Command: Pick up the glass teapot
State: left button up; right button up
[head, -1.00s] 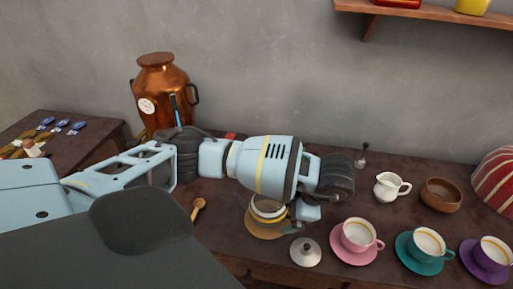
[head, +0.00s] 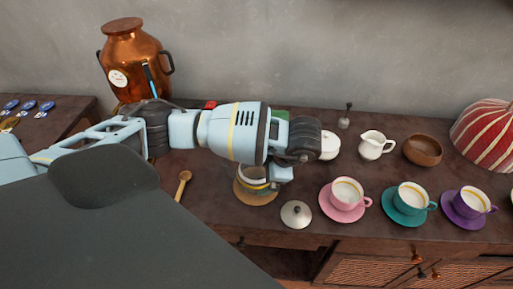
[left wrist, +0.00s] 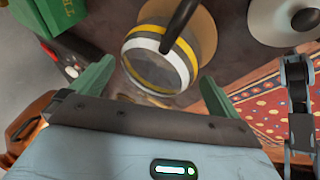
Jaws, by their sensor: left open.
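The glass teapot (head: 255,176), with yellow and white bands, stands on the dark table, partly hidden behind my left arm in the head view. My left gripper (head: 280,176) is just above and to the right of the teapot in the head view. In the left wrist view its green fingers (left wrist: 157,72) are spread, with the teapot beyond and between them and nothing gripped. I cannot tell whether they touch it. My right gripper is not in view.
A pale lid (head: 296,214) lies close in front of the teapot. A pink cup and saucer (head: 345,200) stand right of it. A wooden spoon (head: 183,186) lies left. A copper urn (head: 133,60) and a green box (head: 281,114) stand behind.

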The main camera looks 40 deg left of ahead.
aim_at(257, 173)
pick_arm(q)
jog(key=x, duration=0.5)
jog(key=shift+d, duration=0.1)
jog(key=c, duration=0.8)
jog(key=shift+r, duration=0.15)
